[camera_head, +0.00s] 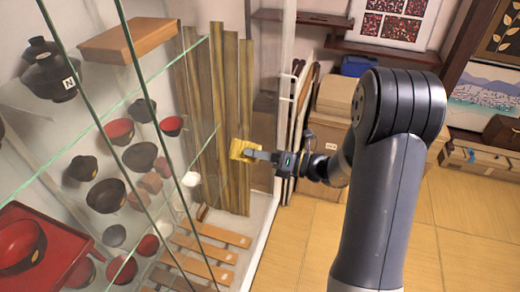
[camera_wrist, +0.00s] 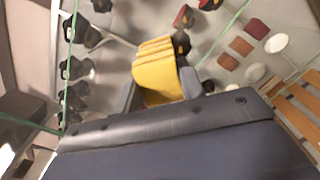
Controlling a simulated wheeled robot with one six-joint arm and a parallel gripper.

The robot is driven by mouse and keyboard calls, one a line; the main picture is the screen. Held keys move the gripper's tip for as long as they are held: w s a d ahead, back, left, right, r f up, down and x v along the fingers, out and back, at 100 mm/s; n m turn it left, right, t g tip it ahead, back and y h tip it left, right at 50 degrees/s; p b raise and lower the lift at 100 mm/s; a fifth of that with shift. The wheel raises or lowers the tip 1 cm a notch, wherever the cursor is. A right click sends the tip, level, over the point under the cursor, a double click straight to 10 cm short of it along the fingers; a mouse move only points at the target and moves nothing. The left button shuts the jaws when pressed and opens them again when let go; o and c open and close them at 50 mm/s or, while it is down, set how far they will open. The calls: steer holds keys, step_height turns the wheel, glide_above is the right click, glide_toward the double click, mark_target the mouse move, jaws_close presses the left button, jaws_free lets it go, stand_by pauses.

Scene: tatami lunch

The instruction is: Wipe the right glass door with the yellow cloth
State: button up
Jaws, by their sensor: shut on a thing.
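A yellow cloth (camera_head: 243,150) is held in my gripper (camera_head: 252,154) in the head view. It also fills the gap between the fingers in the wrist view (camera_wrist: 155,72), folded and hanging past the fingertips. My gripper is shut on the cloth. The right glass door (camera_head: 215,100) is a clear pane with greenish edges, in front of a display cabinet on the left. The cloth is at or close to the pane's right part; I cannot tell whether it touches the glass.
Behind the glass are shelves with dark and red lacquer bowls (camera_head: 105,195), a red tray (camera_head: 45,250) and wooden planks (camera_head: 230,110). Wooden boxes (camera_head: 335,97) and a blue container (camera_head: 357,66) stand at the back. The tatami floor (camera_head: 290,260) at lower middle is clear.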

steer(key=shift+s, duration=0.1)
steer(key=shift+v, duration=2.85)
steer(key=shift+v, duration=1.5)
steer(key=shift+d, duration=0.1)
